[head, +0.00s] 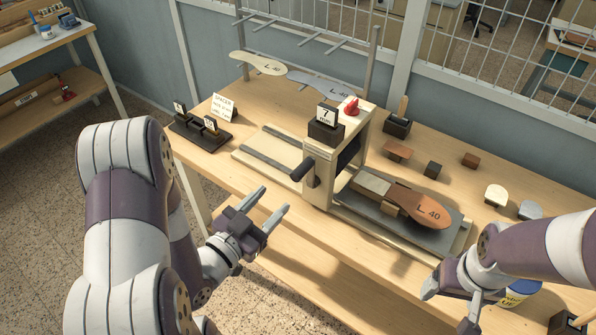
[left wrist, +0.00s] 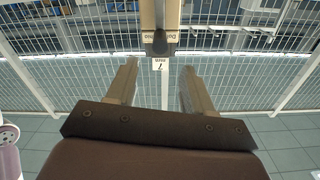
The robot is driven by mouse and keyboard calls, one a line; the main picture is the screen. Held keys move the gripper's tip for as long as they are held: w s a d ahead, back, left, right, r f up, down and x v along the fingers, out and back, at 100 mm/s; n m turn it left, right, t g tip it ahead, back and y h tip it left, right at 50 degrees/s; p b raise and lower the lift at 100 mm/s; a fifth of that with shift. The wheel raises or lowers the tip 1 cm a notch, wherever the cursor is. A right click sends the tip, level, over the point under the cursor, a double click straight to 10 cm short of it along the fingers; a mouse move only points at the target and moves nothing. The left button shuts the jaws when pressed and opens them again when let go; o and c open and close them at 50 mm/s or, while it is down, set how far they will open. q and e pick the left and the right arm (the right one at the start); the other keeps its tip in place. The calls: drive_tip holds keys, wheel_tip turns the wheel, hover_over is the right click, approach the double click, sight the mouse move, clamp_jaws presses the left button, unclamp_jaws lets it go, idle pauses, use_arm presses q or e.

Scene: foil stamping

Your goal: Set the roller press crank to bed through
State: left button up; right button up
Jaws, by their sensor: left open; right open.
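The roller press (head: 321,160) stands on the wooden bench with a "7 mm" card (head: 327,115) and a red knob (head: 350,106) on top. Its crank, with a dark handle (head: 302,171), sticks out on the near side, pointing toward the lower left. The bed (head: 345,207) carries a grey plate (head: 440,238) with a block (head: 371,184) and a brown sole marked "L 40" (head: 420,204), right of the press. My left gripper (head: 274,199) is open and empty, below and left of the handle, apart from it. Its open fingers show in the left wrist view (left wrist: 160,68). My right gripper (head: 447,308) is open at the bench's front right.
A dark holder with cards (head: 205,133) and a written note (head: 222,107) stand at the bench's left. A wire mesh (head: 500,65) stands behind.

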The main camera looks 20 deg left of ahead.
sight(303, 169)
use_arm(q)
drive_tip(key=p+x, duration=0.3)
drive_tip(key=x, duration=0.9)
drive_tip(key=shift+f, duration=0.1)
clamp_jaws()
drive_tip(key=shift+w, duration=0.1)
